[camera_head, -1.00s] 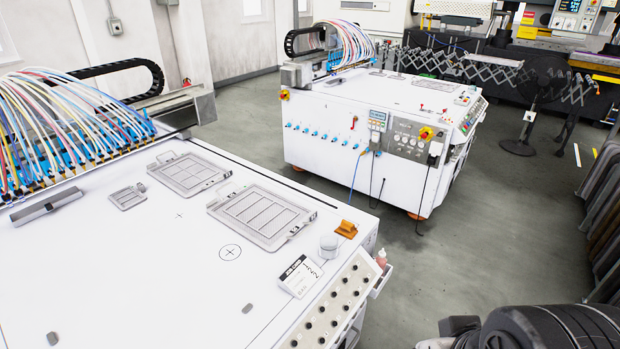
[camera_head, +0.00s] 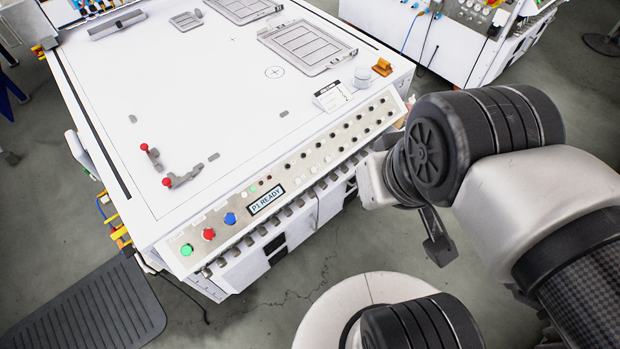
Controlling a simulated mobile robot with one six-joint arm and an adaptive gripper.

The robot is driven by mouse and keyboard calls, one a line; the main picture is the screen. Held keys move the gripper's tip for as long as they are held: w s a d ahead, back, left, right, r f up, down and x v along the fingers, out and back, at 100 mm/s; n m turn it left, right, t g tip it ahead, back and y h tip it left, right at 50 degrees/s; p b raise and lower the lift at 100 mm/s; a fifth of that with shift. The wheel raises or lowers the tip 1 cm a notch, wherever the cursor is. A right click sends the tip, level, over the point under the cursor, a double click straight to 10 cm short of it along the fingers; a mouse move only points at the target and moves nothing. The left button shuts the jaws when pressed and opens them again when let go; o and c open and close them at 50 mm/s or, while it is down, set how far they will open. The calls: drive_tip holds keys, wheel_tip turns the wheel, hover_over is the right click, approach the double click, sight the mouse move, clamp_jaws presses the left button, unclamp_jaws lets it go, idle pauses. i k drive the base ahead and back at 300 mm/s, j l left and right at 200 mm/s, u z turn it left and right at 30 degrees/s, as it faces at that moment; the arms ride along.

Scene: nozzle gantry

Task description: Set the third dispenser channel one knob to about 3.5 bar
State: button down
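The near white machine has a sloped control panel (camera_head: 238,207) along its front edge. Rows of small black dispenser knobs (camera_head: 346,140) run along its right half. Their labels and settings are too small to read, so I cannot tell which is the third dispenser's channel one knob. My arm comes in from the right. A dark end part, likely of my gripper (camera_head: 437,240), hangs beside the panel's right end, apart from the knobs. My arm hides most of the gripper, so its opening does not show.
The panel also has a "P1 READY" display (camera_head: 267,200) and green (camera_head: 186,250), red (camera_head: 208,234) and blue (camera_head: 230,218) buttons. Red-tipped levers (camera_head: 181,180) stand on the white top. A second machine (camera_head: 450,45) is behind. A black mat (camera_head: 95,310) lies on the grey floor.

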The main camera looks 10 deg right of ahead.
sight(207, 273)
drive_tip(key=u, duration=1.65)
drive_tip(key=i+l, duration=0.15)
drive_tip(key=l, duration=0.15)
drive_tip(key=i+l, duration=0.15)
drive_tip(key=l, duration=0.15)
